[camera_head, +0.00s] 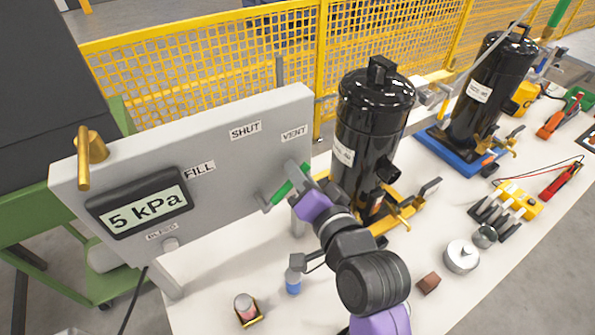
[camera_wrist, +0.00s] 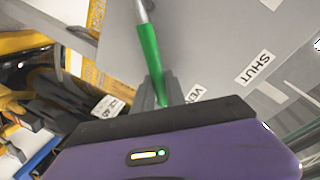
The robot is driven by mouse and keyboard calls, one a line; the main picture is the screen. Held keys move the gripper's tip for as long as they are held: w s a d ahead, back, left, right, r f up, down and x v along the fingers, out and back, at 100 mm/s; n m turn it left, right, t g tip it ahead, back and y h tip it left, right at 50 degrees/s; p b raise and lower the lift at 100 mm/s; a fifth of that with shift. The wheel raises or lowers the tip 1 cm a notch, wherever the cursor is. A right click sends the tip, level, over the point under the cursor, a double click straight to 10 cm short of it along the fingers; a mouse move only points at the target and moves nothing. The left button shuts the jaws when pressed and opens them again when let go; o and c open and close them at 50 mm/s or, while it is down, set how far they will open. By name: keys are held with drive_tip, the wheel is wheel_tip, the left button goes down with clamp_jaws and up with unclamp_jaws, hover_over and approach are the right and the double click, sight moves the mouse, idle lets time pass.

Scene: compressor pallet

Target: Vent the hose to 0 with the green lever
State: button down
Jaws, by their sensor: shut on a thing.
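The green lever (camera_head: 291,184) sits on the right part of the grey panel (camera_head: 235,115), below the VENT label (camera_head: 294,132). The panel also carries a SHUT label (camera_head: 245,130) and a FILL label (camera_head: 199,170). The display (camera_head: 143,205) reads 5 kPa. My gripper (camera_head: 307,186) is at the lever and shut on it. In the wrist view the lever's green grip (camera_wrist: 151,58) rises from between my grey fingers (camera_wrist: 160,92), its metal end pointing to the top. The VENT label is partly hidden there by my gripper.
A black compressor (camera_head: 371,120) stands close right of my gripper, with a second one (camera_head: 490,85) on a blue base further right. A brass handle (camera_head: 84,165) is at the panel's left. Small cylinders, a brown block (camera_head: 428,283) and tools lie on the white table. A yellow fence (camera_head: 205,75) stands behind.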

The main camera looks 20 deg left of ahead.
drive_tip(key=c, duration=1.4)
unclamp_jaws()
drive_tip(key=shift+o, duration=0.2)
drive_tip(key=b+v, duration=0.1)
drive_tip(key=v, duration=0.6)
drive_tip(key=shift+s+d, duration=0.3)
